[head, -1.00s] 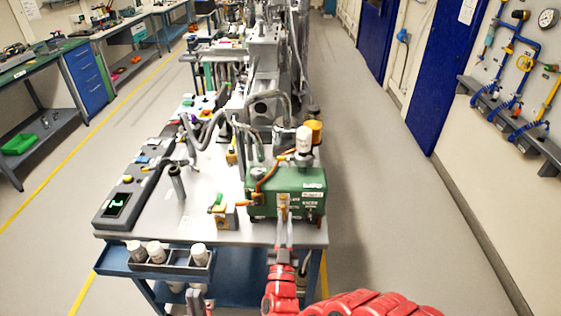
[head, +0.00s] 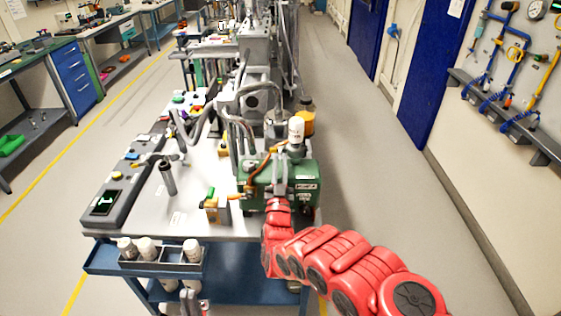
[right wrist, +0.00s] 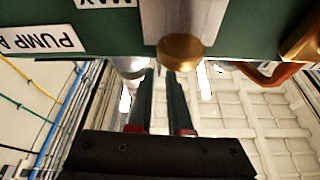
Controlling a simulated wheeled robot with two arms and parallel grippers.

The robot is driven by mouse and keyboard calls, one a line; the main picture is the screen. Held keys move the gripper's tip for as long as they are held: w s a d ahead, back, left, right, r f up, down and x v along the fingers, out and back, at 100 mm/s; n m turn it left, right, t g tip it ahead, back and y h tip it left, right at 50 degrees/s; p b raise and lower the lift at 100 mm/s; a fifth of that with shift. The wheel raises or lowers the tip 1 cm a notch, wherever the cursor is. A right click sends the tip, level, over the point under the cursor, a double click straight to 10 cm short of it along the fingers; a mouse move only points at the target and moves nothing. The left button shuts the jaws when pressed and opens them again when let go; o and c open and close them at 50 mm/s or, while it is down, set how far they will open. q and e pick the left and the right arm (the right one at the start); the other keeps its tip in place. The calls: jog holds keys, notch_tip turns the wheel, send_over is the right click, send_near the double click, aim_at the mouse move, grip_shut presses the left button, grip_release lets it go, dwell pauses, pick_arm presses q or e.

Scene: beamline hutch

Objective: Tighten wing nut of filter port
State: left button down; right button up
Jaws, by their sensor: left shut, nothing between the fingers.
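A green pump box (head: 305,198) stands at the near right end of the steel bench, with labels on its front. A white canister (head: 296,130) stands on top of it. My right gripper (head: 279,180) is in front of the pump's face. In the right wrist view, its two dark fingers (right wrist: 162,85) are apart with an empty gap, their tips close to a round brass part (right wrist: 180,52) under a steel block. I cannot tell whether they touch it. I cannot make out a wing nut clearly.
A rack of white bottles (head: 163,255) hangs at the bench front. A control box with a lit display (head: 104,202) lies at the left. A brass valve with a green handle (head: 213,205) sits left of the pump. The floor aisle at the right is clear.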

jog(key=shift+x, duration=0.9)
grip_shut()
jog(key=shift+s, duration=0.1)
dwell(0.8)
